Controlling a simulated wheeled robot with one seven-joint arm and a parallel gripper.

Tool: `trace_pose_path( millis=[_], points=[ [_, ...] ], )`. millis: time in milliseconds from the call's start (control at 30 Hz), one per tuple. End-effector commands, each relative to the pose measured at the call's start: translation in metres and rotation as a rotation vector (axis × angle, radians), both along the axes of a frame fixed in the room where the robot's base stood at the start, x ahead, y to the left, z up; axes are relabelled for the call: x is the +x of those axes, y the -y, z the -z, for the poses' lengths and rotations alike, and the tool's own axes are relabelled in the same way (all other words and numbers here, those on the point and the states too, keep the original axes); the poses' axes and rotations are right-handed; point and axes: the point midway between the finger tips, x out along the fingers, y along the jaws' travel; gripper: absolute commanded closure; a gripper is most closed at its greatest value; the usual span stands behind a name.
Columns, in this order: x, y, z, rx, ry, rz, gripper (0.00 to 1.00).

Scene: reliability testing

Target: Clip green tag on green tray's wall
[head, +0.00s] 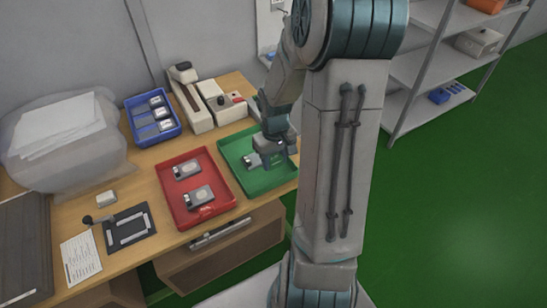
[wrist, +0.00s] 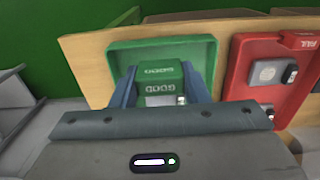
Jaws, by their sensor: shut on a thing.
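The green tray (head: 237,152) lies on the table to the right of the red tray; it also shows in the wrist view (wrist: 117,62). My gripper (head: 275,150) is over the right part of this tray. In the wrist view my gripper (wrist: 160,88) is shut on the green tag (wrist: 160,73), which has pale lettering and sits between the two fingers. The tag appears over the tray's inside, apart in the picture from the wall at the top. Its height above the tray cannot be told. In the head view the gripper and arm hide the tag.
A grey device (head: 251,160) lies in the green tray. The red tray (head: 168,187) holds two grey devices and has a red tag (wrist: 302,41) on its wall. A blue bin (head: 137,136) and beige machines (head: 190,98) stand behind. Shelves (head: 418,66) stand at right.

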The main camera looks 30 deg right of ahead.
Motion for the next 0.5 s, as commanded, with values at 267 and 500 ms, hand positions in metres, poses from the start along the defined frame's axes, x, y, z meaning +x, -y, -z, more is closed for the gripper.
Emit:
trace_pose_path(
  millis=[267,500],
  points=[
    [-0.001,0.001,0.015,0.000,-0.001,-0.001,0.80],
    [0.000,0.000,0.039,0.001,-0.001,-0.001,0.80]
  ],
)
